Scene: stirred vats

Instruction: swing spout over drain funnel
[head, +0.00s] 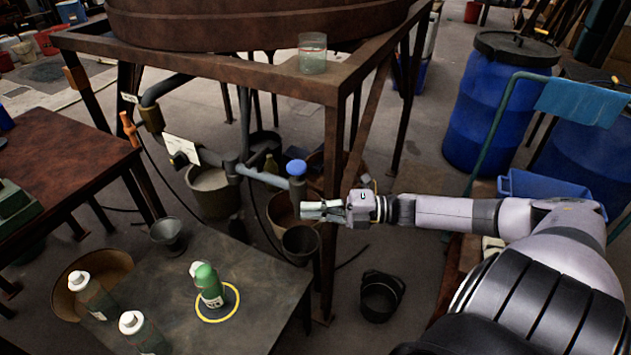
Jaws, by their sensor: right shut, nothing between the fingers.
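The spout (262,175) is a grey pipe running right from the pipework under the vat stand, with a blue cap (296,167) at its right end. A dark funnel-like vessel (300,242), which looks like the drain funnel, stands below that end. Whether the outlet lines up with its mouth I cannot tell. My right gripper (312,210) reaches in from the right, shut and empty, just right of and below the capped end. It is in front of the lower pipe end and partly hides it; contact is unclear. My left gripper is out of view.
The rusty stand (334,160) has a leg close behind my right gripper. A low table (240,265) holds a green bottle (208,285), white-capped bottles and a small grey funnel (168,233). A black bucket (381,296) stands on the floor. Blue drums (495,110) stand at right.

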